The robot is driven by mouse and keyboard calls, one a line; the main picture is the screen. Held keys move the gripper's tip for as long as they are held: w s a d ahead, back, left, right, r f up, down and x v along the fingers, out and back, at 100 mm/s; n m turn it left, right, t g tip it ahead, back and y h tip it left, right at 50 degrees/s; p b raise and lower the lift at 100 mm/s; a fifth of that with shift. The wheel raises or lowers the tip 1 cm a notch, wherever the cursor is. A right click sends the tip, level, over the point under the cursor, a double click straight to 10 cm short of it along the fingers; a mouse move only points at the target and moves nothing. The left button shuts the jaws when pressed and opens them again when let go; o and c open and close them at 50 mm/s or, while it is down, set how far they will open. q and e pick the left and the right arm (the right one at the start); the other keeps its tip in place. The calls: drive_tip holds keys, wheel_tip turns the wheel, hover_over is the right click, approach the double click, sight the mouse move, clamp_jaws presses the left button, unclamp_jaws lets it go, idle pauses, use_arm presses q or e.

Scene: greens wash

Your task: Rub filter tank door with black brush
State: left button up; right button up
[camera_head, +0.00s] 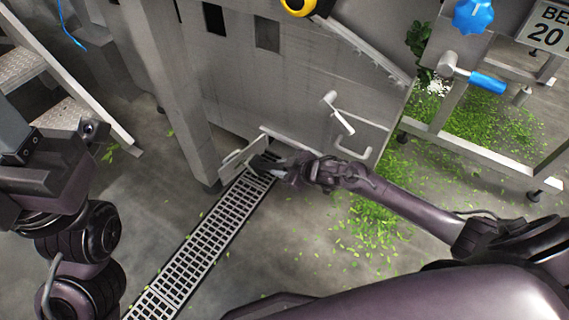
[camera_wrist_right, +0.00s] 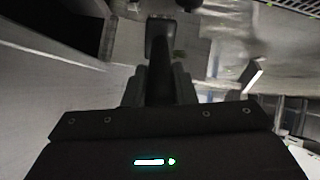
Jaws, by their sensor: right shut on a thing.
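My right gripper (camera_head: 275,165) is low at the grey tank's base, beside a small open door panel (camera_head: 240,157). I take this panel to be the filter tank door. In the right wrist view the right gripper (camera_wrist_right: 158,82) is shut on the handle of a dark tool, the black brush (camera_wrist_right: 160,45), whose head points away from me. The brush also shows as a dark shape by the door in the head view (camera_head: 262,163). I cannot tell whether it touches the door. My left gripper (camera_head: 12,145) is partly cut off at the left edge; its fingers are hidden.
A floor drain grate (camera_head: 205,235) runs from below the door toward the front. The grey tank wall (camera_head: 290,95) and a support leg (camera_head: 170,90) flank the door. Green leaf scraps (camera_head: 375,220) litter the floor at right. Metal steps (camera_head: 50,90) stand at left.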

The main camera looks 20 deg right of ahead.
drive_tip(key=shift+r, duration=0.1)
drive_tip(key=shift+s+a+p, duration=0.3)
drive_tip(key=shift+a, duration=0.25)
drive_tip(key=shift+s+a+p, duration=0.25)
drive_tip(key=shift+a+p, duration=0.05)
drive_tip(key=shift+a, duration=0.25)
drive_tip(key=shift+a, duration=0.1)
drive_tip(key=shift+s+a+p, duration=0.65)
drive_tip(key=shift+s+a, duration=0.1)
drive_tip(key=shift+a, duration=0.15)
